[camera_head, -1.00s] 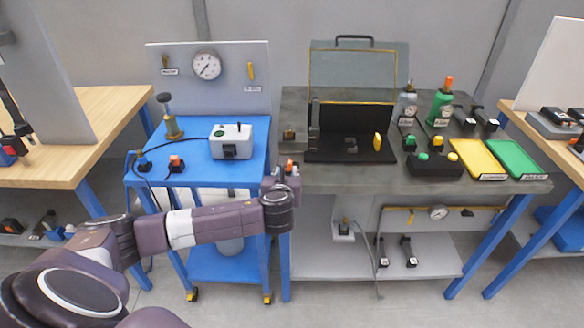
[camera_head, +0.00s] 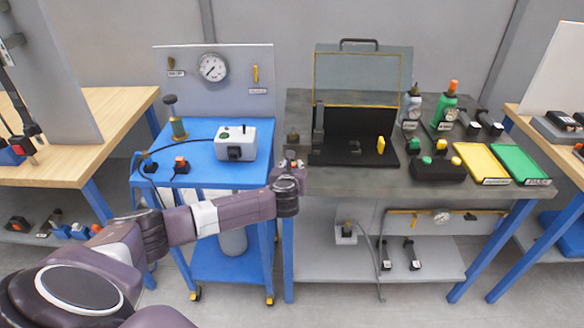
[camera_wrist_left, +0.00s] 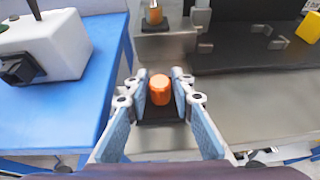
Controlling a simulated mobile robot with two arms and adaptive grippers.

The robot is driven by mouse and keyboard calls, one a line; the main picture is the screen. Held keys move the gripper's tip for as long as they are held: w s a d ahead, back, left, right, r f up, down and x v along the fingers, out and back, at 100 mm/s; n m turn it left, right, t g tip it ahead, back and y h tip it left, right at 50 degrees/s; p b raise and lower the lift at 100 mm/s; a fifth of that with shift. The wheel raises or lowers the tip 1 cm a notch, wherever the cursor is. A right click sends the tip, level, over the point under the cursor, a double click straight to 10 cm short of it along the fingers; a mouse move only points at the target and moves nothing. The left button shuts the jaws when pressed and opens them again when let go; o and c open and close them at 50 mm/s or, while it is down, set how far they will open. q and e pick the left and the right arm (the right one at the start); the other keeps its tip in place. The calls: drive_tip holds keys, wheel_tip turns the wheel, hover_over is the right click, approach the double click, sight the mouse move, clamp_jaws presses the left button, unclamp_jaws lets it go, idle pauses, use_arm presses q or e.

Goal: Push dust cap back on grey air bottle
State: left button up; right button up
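The grey air bottle (camera_head: 413,108) stands upright at the back right of the grey workbench, left of a green bottle (camera_head: 447,108) with an orange top. In the left wrist view, an orange cap (camera_wrist_left: 160,90) with a black base under it lies between the fingertips of my left gripper (camera_wrist_left: 160,84). The fingers stand on either side of it with narrow gaps, so the gripper looks open around it. My right gripper is out of view.
A brass fitting on a black base (camera_head: 292,136) stands just behind the gripper. An open black case (camera_head: 352,146) fills the bench middle. Yellow (camera_head: 481,160) and green (camera_head: 514,160) trays lie at right. A white box (camera_head: 235,143) sits on the blue cart.

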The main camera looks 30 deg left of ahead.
use_arm(q)
drive_tip(key=c, duration=0.5)
